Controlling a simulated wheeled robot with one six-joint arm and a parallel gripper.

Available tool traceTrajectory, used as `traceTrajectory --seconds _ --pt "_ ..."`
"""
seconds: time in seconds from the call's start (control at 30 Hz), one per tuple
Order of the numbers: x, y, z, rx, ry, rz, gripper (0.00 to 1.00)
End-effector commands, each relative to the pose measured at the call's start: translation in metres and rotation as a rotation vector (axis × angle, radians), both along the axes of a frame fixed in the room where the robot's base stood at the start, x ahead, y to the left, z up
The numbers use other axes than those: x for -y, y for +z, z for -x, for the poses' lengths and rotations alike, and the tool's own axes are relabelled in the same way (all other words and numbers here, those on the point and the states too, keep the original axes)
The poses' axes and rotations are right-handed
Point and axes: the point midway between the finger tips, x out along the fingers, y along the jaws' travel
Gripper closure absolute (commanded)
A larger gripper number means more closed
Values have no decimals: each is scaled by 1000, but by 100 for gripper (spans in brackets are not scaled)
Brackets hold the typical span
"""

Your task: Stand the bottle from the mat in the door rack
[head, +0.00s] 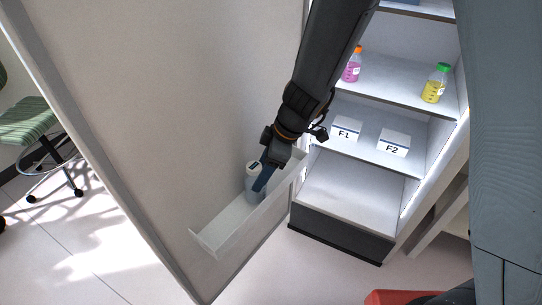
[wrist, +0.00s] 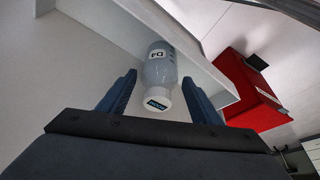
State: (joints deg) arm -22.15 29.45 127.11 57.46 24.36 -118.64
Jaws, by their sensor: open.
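The bottle (head: 254,184) is pale grey-blue with a white cap and stands in the white door rack (head: 224,229) on the inside of the open door. In the wrist view the bottle (wrist: 159,72) carries a label reading D4, and its labelled cap points toward my gripper. My gripper (head: 262,176) is at the bottle in the head view and hides part of it. In the wrist view my gripper (wrist: 160,92) is open, with a finger on each side of the bottle and gaps between. The rack (wrist: 205,75) runs along the bottle's side. The mat is not in view.
The door panel (head: 190,110) stands beside my arm. A red object (wrist: 250,90) shows beyond the rack. A green chair (head: 28,125) stands far left.

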Motion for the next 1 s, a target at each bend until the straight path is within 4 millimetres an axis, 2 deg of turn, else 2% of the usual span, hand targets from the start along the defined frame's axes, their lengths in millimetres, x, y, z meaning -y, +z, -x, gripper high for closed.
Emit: traceTrajectory --seconds 0.2,0.4,0.77,0.87,1.0 --pt "14 36 -1 5 0 -2 42" --pt "24 57 0 2 -2 -1 42" --pt "29 65 2 -4 -11 3 42" --pt "42 66 4 -26 -76 20 42" --pt "82 68 13 -92 -287 72 42"
